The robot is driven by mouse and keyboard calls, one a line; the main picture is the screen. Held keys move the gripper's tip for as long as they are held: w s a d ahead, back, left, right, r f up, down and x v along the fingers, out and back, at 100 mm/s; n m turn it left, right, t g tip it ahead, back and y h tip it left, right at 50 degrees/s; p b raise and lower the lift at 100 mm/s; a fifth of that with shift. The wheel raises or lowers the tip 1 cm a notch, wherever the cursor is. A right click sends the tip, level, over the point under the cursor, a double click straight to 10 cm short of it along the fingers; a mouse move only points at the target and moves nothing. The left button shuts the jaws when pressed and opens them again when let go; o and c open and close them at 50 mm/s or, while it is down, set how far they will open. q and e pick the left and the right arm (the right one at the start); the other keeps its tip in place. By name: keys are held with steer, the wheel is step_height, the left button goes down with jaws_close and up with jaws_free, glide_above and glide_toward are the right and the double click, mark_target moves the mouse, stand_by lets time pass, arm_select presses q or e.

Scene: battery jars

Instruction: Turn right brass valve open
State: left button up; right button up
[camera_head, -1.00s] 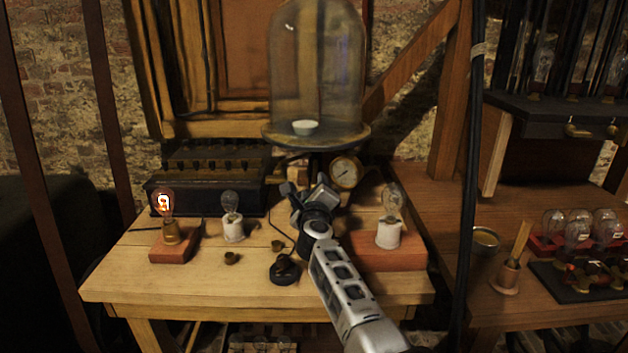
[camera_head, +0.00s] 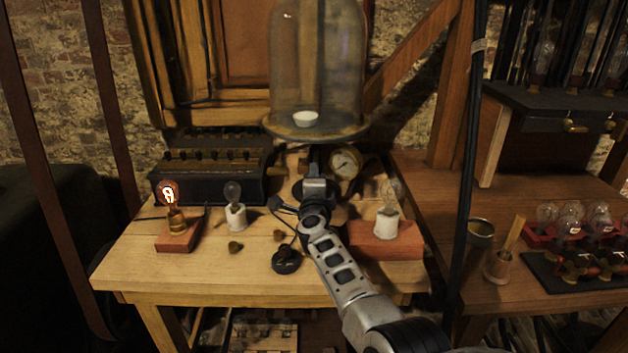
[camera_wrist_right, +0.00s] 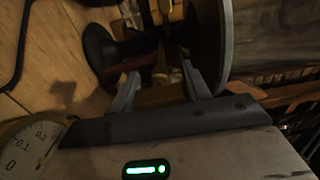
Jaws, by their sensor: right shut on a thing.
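My right gripper (camera_head: 315,168) reaches in under the round plate (camera_head: 318,133) of the glass bell jar (camera_head: 318,65). In the right wrist view its two fingers (camera_wrist_right: 161,88) are shut on a dull brass piece (camera_wrist_right: 159,95), which I take for the right brass valve. That piece sits between the fingers, in front of a dark post with flanged ends (camera_wrist_right: 100,48). In the head view the gripper hides the valve, and how far it is turned cannot be told. My left gripper is not in view.
A round gauge (camera_head: 345,163) stands close to the gripper's right; its dial also shows in the wrist view (camera_wrist_right: 30,150). A bulb on a red block (camera_head: 385,240) is right of my forearm. A black knob (camera_head: 286,261) and a lit bulb (camera_head: 169,193) are left.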

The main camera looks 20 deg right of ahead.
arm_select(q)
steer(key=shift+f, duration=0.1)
arm_select(e)
steer(key=shift+o, duration=0.2)
steer(key=shift+c, duration=0.2)
steer(key=o, duration=1)
